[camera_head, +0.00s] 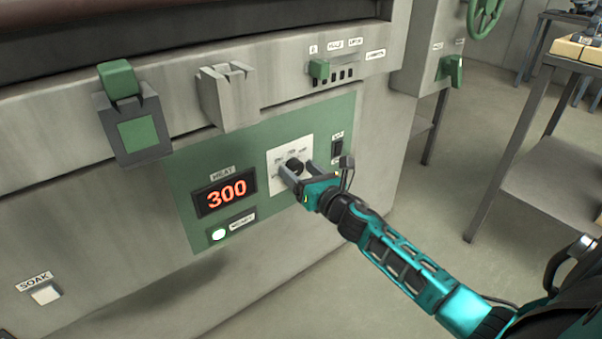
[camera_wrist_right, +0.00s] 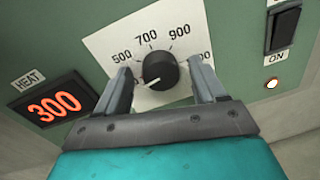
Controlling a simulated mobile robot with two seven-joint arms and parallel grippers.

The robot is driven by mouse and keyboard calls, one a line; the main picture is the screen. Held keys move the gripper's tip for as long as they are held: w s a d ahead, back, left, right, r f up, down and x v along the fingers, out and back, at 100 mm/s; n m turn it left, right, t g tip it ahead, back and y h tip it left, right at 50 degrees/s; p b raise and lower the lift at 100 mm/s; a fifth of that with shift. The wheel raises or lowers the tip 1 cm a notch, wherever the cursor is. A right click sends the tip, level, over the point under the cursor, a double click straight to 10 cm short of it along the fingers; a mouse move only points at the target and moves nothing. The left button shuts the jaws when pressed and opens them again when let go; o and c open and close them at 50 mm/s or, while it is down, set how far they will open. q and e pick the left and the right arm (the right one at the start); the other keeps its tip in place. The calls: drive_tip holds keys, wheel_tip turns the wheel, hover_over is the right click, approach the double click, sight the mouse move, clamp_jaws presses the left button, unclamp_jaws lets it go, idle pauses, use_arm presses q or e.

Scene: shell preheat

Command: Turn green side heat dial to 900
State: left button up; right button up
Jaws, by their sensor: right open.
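The black heat dial (camera_head: 293,167) sits on a white scale plate on the green panel (camera_head: 183,176). In the right wrist view the dial (camera_wrist_right: 161,70) has a white pointer mark aimed to the lower left, below the 500 label. The labels 500, 700 and 900 run round its top; a further label at right is partly hidden by a finger. The HEAT display (camera_head: 225,193) reads 300 in orange. My right gripper (camera_head: 298,176) is open, with one finger on each side of the dial; contact is not clear. My left gripper is not in view.
A black rocker switch (camera_head: 337,147) marked ON is right of the dial. A lit white lamp (camera_head: 218,235) is below the display. A green-handled latch (camera_head: 119,80) and a grey bracket (camera_head: 228,95) project above the panel. A metal table (camera_head: 560,165) stands at right.

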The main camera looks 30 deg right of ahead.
drive_tip(key=c, duration=1.1)
drive_tip(key=shift+o, duration=0.2)
